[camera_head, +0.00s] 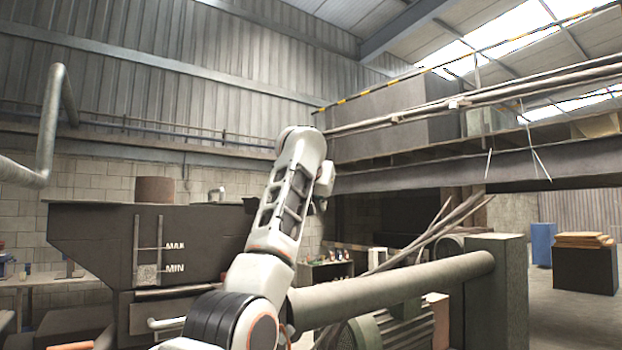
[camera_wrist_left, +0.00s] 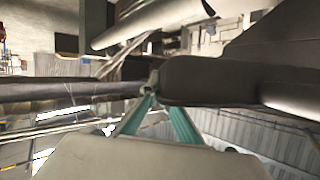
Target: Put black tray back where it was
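I cannot make out a black tray with certainty in either view. My left arm rises from the bottom of the head view, and its gripper (camera_head: 320,203) is small and partly hidden behind the wrist. In the left wrist view two teal fingers (camera_wrist_left: 152,96) run together at their tips and look shut. I see nothing clearly held between them. A long dark rounded shape (camera_wrist_left: 215,80) lies just right of the fingertips in that view; I cannot tell what it is. My right gripper is in neither view.
A dark tank (camera_head: 90,230) with MAX and MIN marks stands left of my arm. A thick horizontal tube (camera_head: 400,287) runs right to a grey-green post (camera_head: 500,295). A long beam (camera_head: 470,168) crosses above right. Open floor lies far right by a black box (camera_head: 586,270).

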